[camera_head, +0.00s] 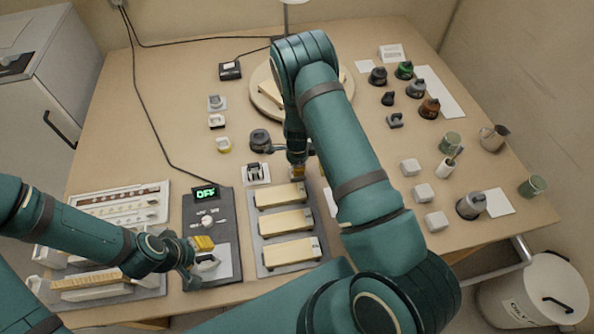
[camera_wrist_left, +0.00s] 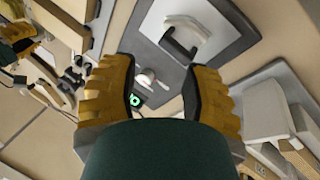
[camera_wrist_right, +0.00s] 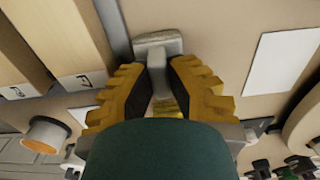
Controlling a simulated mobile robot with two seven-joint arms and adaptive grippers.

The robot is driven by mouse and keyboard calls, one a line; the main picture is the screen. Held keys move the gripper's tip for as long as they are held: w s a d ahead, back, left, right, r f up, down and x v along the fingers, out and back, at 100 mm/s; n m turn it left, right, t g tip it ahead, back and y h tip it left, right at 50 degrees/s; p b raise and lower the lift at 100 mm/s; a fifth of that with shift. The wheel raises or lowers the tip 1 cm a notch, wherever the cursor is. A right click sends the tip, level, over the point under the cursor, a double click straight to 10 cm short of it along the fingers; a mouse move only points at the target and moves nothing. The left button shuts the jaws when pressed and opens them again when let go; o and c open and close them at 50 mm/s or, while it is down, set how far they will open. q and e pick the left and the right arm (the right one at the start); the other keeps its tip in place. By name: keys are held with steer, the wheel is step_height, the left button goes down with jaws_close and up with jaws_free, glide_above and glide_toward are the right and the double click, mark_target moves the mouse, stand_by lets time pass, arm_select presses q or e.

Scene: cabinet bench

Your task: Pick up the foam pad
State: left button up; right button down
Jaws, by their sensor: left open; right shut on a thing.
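My right gripper (camera_head: 297,172) is mostly hidden behind its own arm, just beyond the wooden blocks. In the right wrist view it is shut on a small grey block with a stem (camera_wrist_right: 158,43), whose stem runs between the fingers. I cannot tell for sure whether this is the foam pad. My left gripper (camera_head: 197,250) is open and empty, low over the control unit.
The control unit (camera_head: 205,221) shows a green "OFF". A tray with three wooden blocks (camera_head: 287,222) stands beside it. Small handled blocks (camera_head: 217,121) lie farther back. A round board (camera_head: 265,92) is partly behind my right arm.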

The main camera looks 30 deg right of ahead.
arm_select(q)
steer(key=shift+r+p, duration=0.3)
steer(key=shift+r, duration=0.1)
arm_select(e)
step_height(320, 180, up, 10)
stand_by(1.1)
